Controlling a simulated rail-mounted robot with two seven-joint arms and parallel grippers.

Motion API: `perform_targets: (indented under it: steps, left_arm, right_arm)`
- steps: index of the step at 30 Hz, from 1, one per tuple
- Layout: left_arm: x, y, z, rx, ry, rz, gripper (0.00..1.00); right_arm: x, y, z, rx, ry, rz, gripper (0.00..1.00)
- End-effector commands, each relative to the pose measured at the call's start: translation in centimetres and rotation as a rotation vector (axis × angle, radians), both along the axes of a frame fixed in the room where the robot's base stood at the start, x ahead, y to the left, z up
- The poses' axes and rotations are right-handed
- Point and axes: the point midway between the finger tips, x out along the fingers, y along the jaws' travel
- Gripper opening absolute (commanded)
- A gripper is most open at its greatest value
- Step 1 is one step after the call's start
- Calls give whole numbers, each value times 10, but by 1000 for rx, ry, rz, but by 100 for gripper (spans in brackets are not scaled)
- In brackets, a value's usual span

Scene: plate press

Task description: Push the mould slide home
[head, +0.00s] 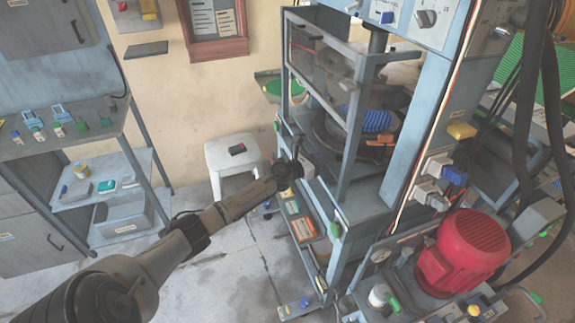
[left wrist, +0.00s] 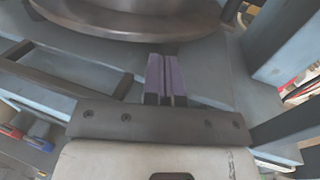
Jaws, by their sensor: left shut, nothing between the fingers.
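The press (head: 345,190) stands right of centre in the head view, a blue-grey frame with a guard around its opening. A dark round mould part (head: 335,128) sits inside, partly hidden by the guard posts. In the left wrist view the round mould's rim (left wrist: 140,22) crosses the top, above a blue-grey flat surface (left wrist: 205,70). I cannot tell which edge belongs to the slide. My left gripper (head: 297,146) is at the press's left side. Its fingers (left wrist: 167,72) are shut and empty, pointing toward the mould; contact is unclear. My right gripper is not in view.
A dark bar frame (left wrist: 65,80) lies left of my fingers in the left wrist view. A white stool (head: 232,150) stands behind my left arm. A red motor (head: 465,250) is at lower right. A workbench (head: 60,135) stands at left. Open floor (head: 225,260) lies between.

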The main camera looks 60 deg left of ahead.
Motion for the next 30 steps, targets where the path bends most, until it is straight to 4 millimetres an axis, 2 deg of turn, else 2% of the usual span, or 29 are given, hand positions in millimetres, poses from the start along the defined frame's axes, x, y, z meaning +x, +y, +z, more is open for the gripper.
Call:
perform_targets:
  steps: [6, 15, 22, 30]
  left_arm:
    - [-38, -1, 1, 3, 1, 1, 0]
    - [-76, -4, 1, 1, -1, 2, 0]
    - [-91, -4, 2, 1, -2, 3, 0]
    - [-95, -5, 2, 1, -3, 2, 0]
  right_arm:
    - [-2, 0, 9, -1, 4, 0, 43]
    - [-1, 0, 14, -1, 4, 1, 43]
    - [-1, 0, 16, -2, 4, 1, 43]
    - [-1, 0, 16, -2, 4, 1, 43]
